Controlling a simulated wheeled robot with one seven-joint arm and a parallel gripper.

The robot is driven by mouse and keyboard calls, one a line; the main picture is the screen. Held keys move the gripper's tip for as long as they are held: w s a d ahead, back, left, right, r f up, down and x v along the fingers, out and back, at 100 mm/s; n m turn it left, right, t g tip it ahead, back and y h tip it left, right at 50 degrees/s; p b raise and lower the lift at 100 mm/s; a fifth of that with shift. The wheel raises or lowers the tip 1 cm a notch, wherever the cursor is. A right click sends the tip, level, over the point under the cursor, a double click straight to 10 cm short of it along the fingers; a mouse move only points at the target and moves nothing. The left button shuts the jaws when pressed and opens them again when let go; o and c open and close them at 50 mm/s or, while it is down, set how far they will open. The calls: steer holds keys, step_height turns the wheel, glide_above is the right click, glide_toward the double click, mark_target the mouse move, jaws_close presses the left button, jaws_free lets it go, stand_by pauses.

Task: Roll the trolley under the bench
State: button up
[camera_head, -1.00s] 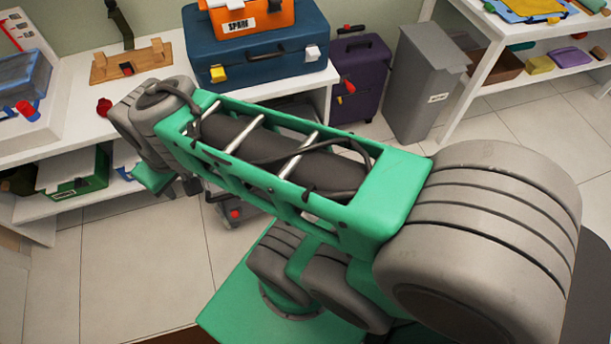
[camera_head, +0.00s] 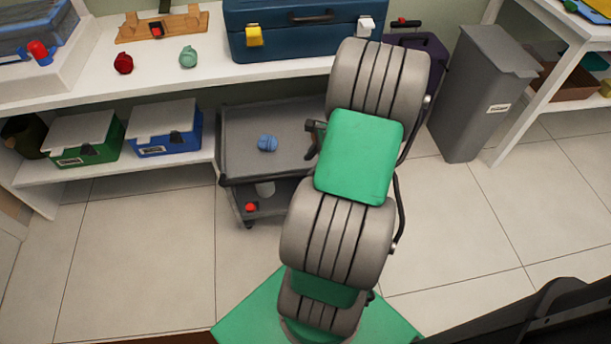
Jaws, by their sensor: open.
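The grey trolley (camera_head: 240,144) stands on the floor at the bench's front, right of the lower shelf. Its back edge meets or passes under the white bench top (camera_head: 190,82); its front and dark handle bar (camera_head: 262,182) stick out into the room. A blue ball-like thing (camera_head: 268,143) lies on its top tray, and a white and a red thing sit on its lower level. My arm covers the trolley's right side.
A green-fronted box (camera_head: 85,150) and a blue-fronted box (camera_head: 168,143) fill the lower shelf left of the trolley. A purple suitcase (camera_head: 436,62) and a grey bin (camera_head: 478,95) stand to the right. The tiled floor in front is clear on both sides of my arm.

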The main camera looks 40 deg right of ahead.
mark_target(304, 172)
steer(key=b+x, duration=0.1)
steer(key=x, duration=0.4)
steer(key=shift+c, duration=0.2)
jaws_close()
stand_by(1.1)
